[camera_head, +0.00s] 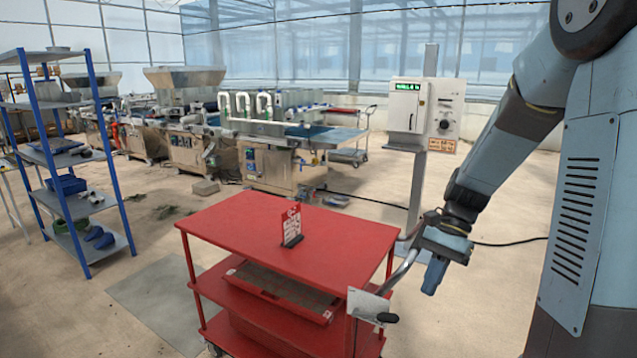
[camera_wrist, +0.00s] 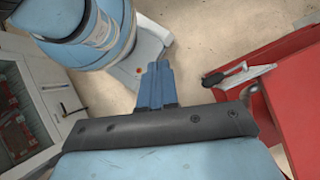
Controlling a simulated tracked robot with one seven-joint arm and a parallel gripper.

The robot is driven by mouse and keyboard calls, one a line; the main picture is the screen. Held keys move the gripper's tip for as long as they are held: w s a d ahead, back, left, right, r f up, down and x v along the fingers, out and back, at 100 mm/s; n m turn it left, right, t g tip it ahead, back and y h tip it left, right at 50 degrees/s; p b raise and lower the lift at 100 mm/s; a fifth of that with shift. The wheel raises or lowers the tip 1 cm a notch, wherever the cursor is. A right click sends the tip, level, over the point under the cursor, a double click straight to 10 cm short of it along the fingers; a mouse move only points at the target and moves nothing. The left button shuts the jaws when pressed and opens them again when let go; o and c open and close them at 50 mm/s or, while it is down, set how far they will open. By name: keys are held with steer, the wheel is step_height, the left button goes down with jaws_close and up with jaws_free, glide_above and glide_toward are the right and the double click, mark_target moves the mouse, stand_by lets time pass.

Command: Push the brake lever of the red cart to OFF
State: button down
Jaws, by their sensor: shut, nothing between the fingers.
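The red cart (camera_head: 290,228) stands in front of me, and part of it shows at the right in the wrist view (camera_wrist: 297,100). Its brake lever (camera_head: 388,317) has a black grip and sits by a pale plate (camera_head: 366,303) at the cart's near right corner. In the wrist view the lever (camera_wrist: 213,79) points left, out from the cart. Any ON or OFF marking is too small to read. My gripper (camera_head: 431,283) is shut and empty, pointing down beside the cart's grey handle (camera_head: 403,269). In the wrist view my fingertips (camera_wrist: 157,68) are left of the lever, apart from it.
Behind are a control box on a post (camera_head: 409,106) and the seeding line (camera_head: 268,160). A blue shelf rack (camera_head: 75,170) stands left. Open floor surrounds the cart.

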steer(key=s+r+n+t+h, duration=0.5)
steer(key=s+r+n+t, duration=0.4)
steer(key=r, duration=0.7)
steer(key=shift+s+n+t, duration=0.4)
steer(key=shift+s+t, duration=0.3)
steer(key=shift+s, duration=0.75)
steer(key=shift+d+r, duration=0.1)
